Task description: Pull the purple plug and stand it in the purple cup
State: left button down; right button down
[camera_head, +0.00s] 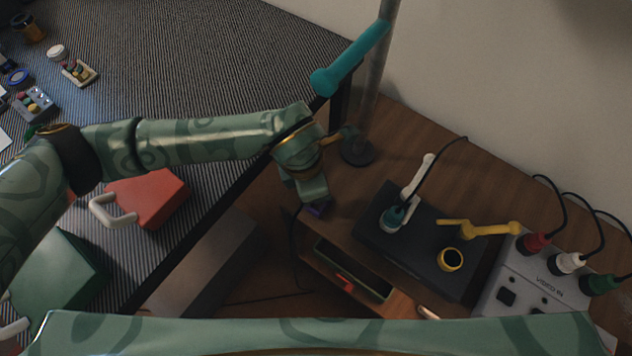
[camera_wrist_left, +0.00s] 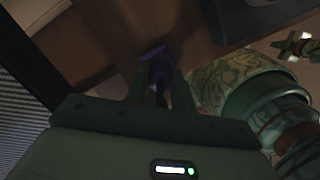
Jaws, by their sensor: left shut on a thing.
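My left gripper (camera_head: 315,207) is shut on the purple plug (camera_head: 318,211) at the left edge of the wooden bench. The plug also shows in the left wrist view (camera_wrist_left: 155,58), between the two fingers of my left gripper (camera_wrist_left: 155,88). In the head view most of the plug is hidden by the gripper. A thin dark cable hangs below the gripper; I cannot tell whether it joins the plug. I cannot make out a purple cup in either view.
A black box (camera_head: 385,240) on the bench (camera_head: 400,135) carries a teal plug (camera_head: 396,214) and a yellow ring-like cup (camera_head: 451,260). A grey panel (camera_head: 535,290) holds red, white and green plugs. A pole (camera_head: 375,90) with a teal arm stands behind. An open drawer (camera_head: 350,270) lies below.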

pick_arm(q)
jog(key=shift+f+b, duration=0.3)
jog(key=shift+f, duration=1.15)
pick_arm(e)
jog(key=shift+s+d+f, duration=0.1)
jog(key=shift+s+f, duration=0.05)
jog(key=shift+f, duration=0.1)
pick_arm(q)
jog(key=c, duration=1.1)
grip_release()
jog(key=shift+r, duration=0.1)
notch_tip(320, 180, up, 12)
jog(key=a+p, duration=0.2)
jog(key=p, duration=0.2)
jog(key=shift+s+p, duration=0.3)
pick_arm(e)
jog(key=shift+w+r, duration=0.35)
jog(key=shift+r, duration=0.3)
jog(key=shift+w+r, duration=0.3)
jog(key=shift+r, duration=0.4)
jog(key=shift+w+r, duration=0.35)
jog(key=shift+r, duration=0.3)
pick_arm(q)
jog(key=shift+f, duration=0.2)
